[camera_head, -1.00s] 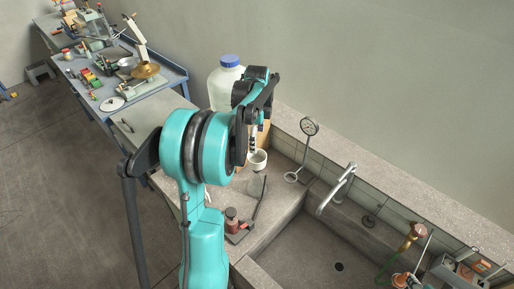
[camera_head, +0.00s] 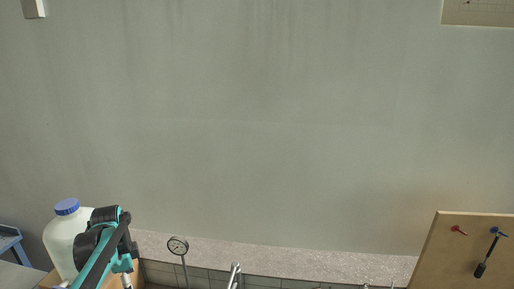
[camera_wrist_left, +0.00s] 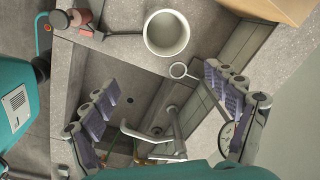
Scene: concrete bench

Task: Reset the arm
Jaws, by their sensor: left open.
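My left gripper (camera_wrist_left: 160,80) shows in the left wrist view with its two ribbed fingers spread wide apart, and nothing is between them. It hangs above the sink area of the bench. In the head view, my teal and black left arm stands in the lower left corner beside a white jug (camera_head: 62,240) with a blue cap; the bottom edge cuts off its lower part. My right arm and gripper show in neither view.
A white cup (camera_wrist_left: 167,34) stands on the bench in the wrist view. A metal faucet (camera_wrist_left: 150,138) lies below it, over the sink. A dial gauge (camera_head: 178,246) stands by the back ledge (camera_head: 270,257). A board (camera_head: 460,255) with hanging tools is at right.

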